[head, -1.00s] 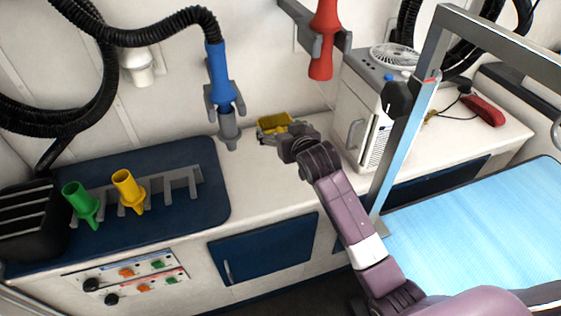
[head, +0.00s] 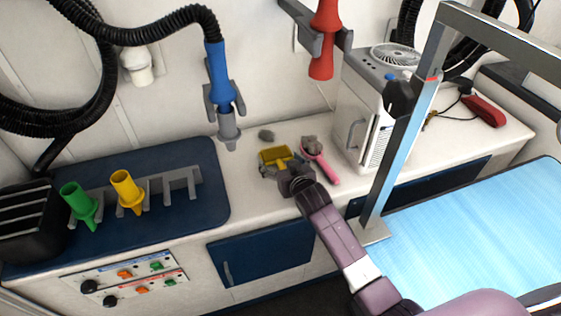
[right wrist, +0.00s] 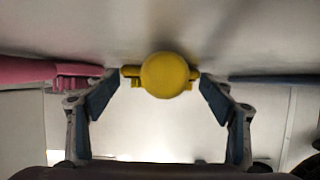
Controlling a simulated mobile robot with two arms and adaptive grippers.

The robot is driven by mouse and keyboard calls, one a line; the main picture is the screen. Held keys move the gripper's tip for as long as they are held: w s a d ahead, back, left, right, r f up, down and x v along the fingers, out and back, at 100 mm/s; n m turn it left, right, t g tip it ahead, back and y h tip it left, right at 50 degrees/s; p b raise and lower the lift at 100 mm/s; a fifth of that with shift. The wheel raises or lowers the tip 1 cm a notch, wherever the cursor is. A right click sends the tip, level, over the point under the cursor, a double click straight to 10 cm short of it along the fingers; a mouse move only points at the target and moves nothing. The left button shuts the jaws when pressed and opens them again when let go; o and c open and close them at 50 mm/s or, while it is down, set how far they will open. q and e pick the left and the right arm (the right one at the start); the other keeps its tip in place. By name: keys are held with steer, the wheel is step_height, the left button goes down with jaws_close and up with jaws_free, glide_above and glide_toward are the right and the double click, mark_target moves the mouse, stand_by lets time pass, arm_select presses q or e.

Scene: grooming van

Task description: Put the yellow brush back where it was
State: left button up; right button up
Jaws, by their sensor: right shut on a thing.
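The yellow brush (head: 274,155) is over the white counter between the blue mat and the white cabinet. My right gripper (head: 284,171) is shut on it, at the brush's near side. In the right wrist view, the brush's round yellow end (right wrist: 166,75) sits between the two fingers of the gripper (right wrist: 160,92). I cannot tell whether the brush touches the counter. My left gripper is not in view.
A pink brush (head: 325,168) with a grey clump (head: 311,145) lies just right. The blue mat (head: 205,215) has a rack with green (head: 79,202) and yellow nozzles (head: 128,190). A white cabinet (head: 357,115) stands right.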

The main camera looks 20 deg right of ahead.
steer(key=o, duration=1.2)
steer(key=v, duration=1.2)
steer(key=shift+p, duration=0.3)
